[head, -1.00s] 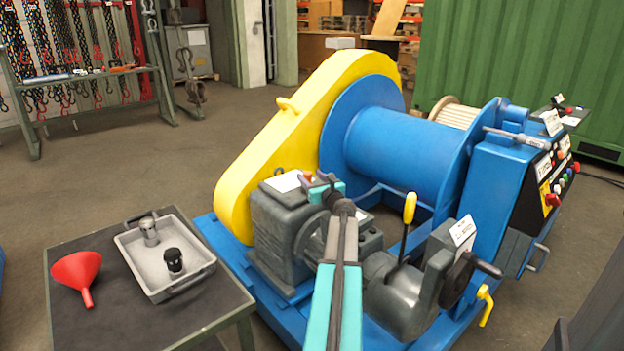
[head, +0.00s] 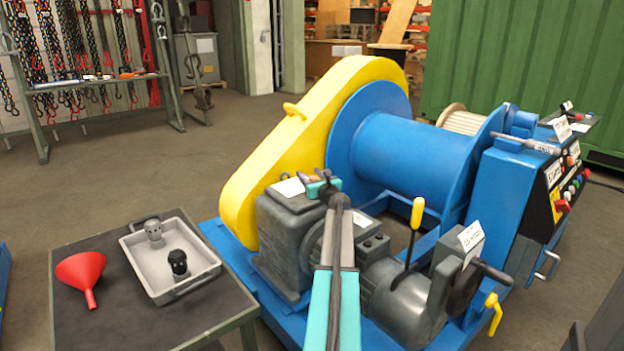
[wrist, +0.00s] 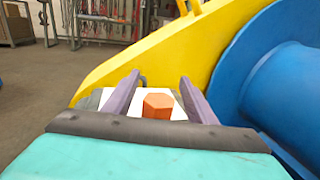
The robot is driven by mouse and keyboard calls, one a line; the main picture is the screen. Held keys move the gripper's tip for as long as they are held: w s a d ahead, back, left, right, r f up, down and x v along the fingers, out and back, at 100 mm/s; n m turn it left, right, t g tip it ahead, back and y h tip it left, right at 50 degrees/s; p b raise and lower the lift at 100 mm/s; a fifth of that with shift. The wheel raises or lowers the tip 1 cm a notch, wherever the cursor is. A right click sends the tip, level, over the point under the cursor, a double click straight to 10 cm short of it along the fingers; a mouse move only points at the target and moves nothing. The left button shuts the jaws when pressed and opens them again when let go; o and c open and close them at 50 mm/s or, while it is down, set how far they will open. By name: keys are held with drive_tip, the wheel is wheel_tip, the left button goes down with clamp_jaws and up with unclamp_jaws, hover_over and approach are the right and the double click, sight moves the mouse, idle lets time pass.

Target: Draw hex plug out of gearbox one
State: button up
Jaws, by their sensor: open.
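The hex plug, an orange-brown hexagonal head (wrist: 157,105), shows in the wrist view on a white patch on top of the gearbox. The dark grey gearbox (head: 282,232) stands in front of the yellow guard. My gripper (head: 311,179) is at the top of the gearbox. In the wrist view its two purple fingers (wrist: 159,97) are apart, one to each side of the plug, with gaps showing. I cannot tell whether the fingertips reach down beside the head.
A yellow chain guard (head: 300,140) and blue drum (head: 410,155) rise close behind the gearbox. A yellow-knobbed lever (head: 417,213) stands to the right. At left, a table (head: 110,318) holds a red funnel (head: 82,272) and a grey tray (head: 150,282) with two small fittings.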

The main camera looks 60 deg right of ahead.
drive_tip(key=shift+w, duration=0.1)
drive_tip(key=c, duration=1.1)
drive_tip(key=shift+r+p, duration=3.8)
drive_tip(key=shift+r, duration=0.75)
